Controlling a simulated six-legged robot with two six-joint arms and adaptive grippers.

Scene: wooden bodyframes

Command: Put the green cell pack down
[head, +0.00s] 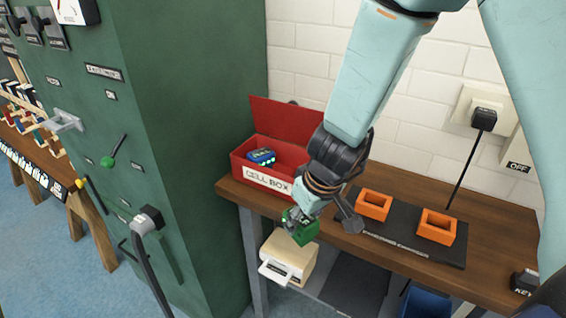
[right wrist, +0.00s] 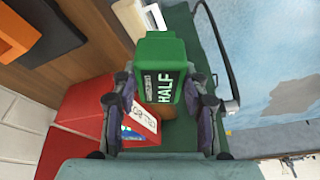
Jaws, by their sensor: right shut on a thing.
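The green cell pack (head: 303,228) is held in my right gripper (head: 300,214), at the front edge of the wooden bench in the head view. In the right wrist view the green cell pack (right wrist: 165,68) shows the word HALF and sits between the two fingers of my right gripper (right wrist: 160,95). The red cell box (head: 262,176), lid open, stands on the bench behind and left of the gripper. A blue pack (head: 262,157) lies in it. My left gripper is not in view.
A dark mat (head: 400,245) with two orange holders (head: 436,226) lies on the wooden bench (head: 500,285), right of my gripper. A cream device (head: 288,257) is below the bench edge. A tall green cabinet (head: 185,120) with levers stands at left.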

